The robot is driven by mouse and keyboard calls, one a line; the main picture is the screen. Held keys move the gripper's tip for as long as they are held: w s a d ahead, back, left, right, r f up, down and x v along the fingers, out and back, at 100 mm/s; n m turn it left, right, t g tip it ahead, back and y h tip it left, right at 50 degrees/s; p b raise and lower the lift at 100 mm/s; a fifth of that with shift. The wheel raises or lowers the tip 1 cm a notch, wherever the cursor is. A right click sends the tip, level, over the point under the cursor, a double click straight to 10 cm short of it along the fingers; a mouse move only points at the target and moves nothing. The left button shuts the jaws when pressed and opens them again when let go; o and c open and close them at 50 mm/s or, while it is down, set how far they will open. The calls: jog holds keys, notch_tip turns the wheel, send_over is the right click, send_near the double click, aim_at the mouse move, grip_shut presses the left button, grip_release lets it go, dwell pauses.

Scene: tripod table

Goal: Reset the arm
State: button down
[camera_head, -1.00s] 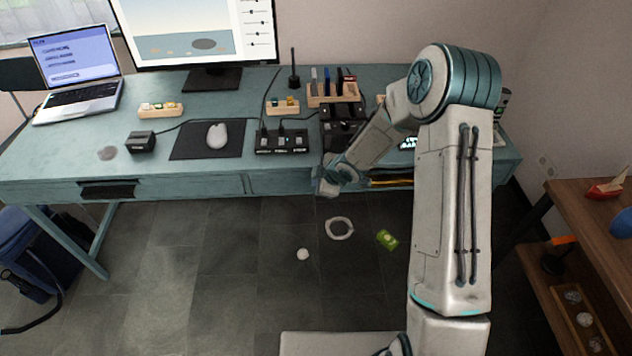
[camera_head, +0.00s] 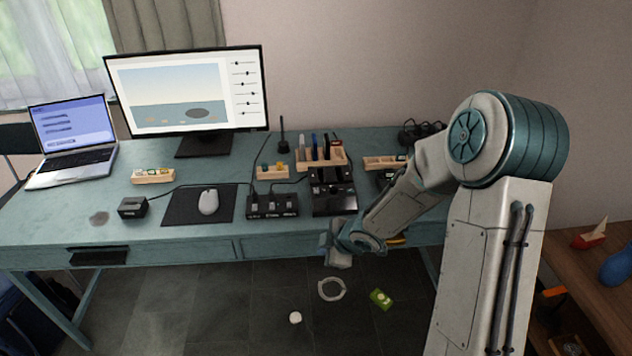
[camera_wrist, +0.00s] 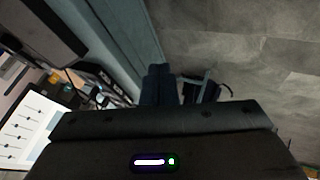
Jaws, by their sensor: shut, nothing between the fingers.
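My arm stands at the right of the head view, its forearm reaching down and left. My gripper (camera_head: 338,247) is at the front edge of the desk, just beyond the drawer front and above the floor. It is shut and holds nothing. In the wrist view, the dark fingers of my gripper (camera_wrist: 170,85) show at the centre, close together, with the desk edge to their left and grey floor to their right.
The teal desk (camera_head: 140,238) holds a laptop (camera_head: 70,145), a monitor (camera_head: 190,90), a mouse (camera_head: 208,202) and wooden holders. A ring (camera_head: 332,289), a white round piece (camera_head: 295,318) and a green packet (camera_head: 381,299) lie on the floor. A wooden shelf (camera_head: 590,262) stands right.

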jog(key=s+d+r+m+h+p, duration=0.1)
jog(key=s+d+r+m+h, duration=0.35)
jog(key=d+r, duration=0.2)
jog(key=s+d+r+m+h, duration=0.3)
jog(key=d+r+m, duration=0.25)
jog(key=r, duration=0.25)
jog(key=s+r+m+g+y, duration=0.1)
jog(key=s+r+m, duration=0.2)
jog(key=s, duration=0.4)
jog(key=s+r+m+g+y+p, duration=0.1)
jog(key=s+r+m, duration=0.3)
jog(key=s, duration=0.4)
jog(key=shift+s+a+r+m+g, duration=0.15)
jog(key=shift+a+m+g, duration=0.15)
jog(key=shift+a+m, duration=0.1)
